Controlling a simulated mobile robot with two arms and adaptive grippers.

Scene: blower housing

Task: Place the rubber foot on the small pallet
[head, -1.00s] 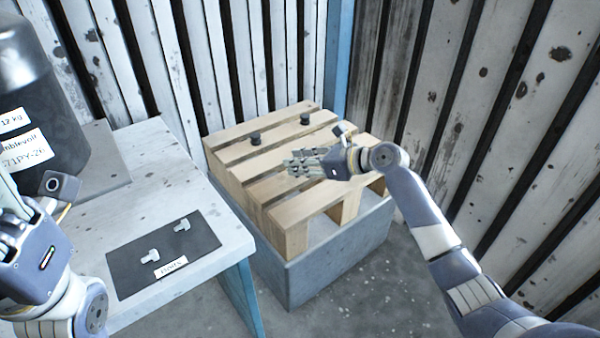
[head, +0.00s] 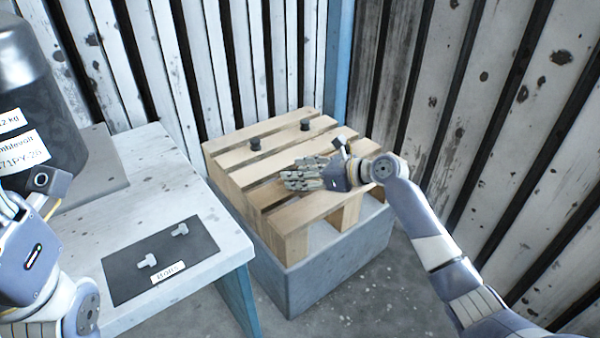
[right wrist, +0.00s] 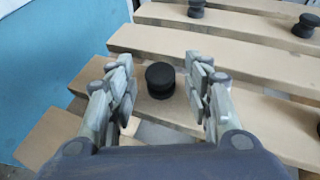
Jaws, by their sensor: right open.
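The small pallet (head: 262,158) is a light wooden slatted pallet on a grey block. A black round rubber foot (right wrist: 160,80) shows between the spread fingers of my right gripper (right wrist: 160,95), apart from both, and appears to stand on a slat. My right gripper (head: 290,178) is low over the pallet and hides that foot in the head view. Two more black feet stand on the pallet's far slats, a left one (head: 255,144) and a right one (head: 306,124). My left gripper (head: 12,215) is partly cut off at the left edge.
A white worn table (head: 225,238) stands left of the pallet, with a dark mat (head: 120,275) holding two pale bolts and a label. A large dark cylinder with labels (head: 40,110) stands behind. Slatted walls close in the back and right.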

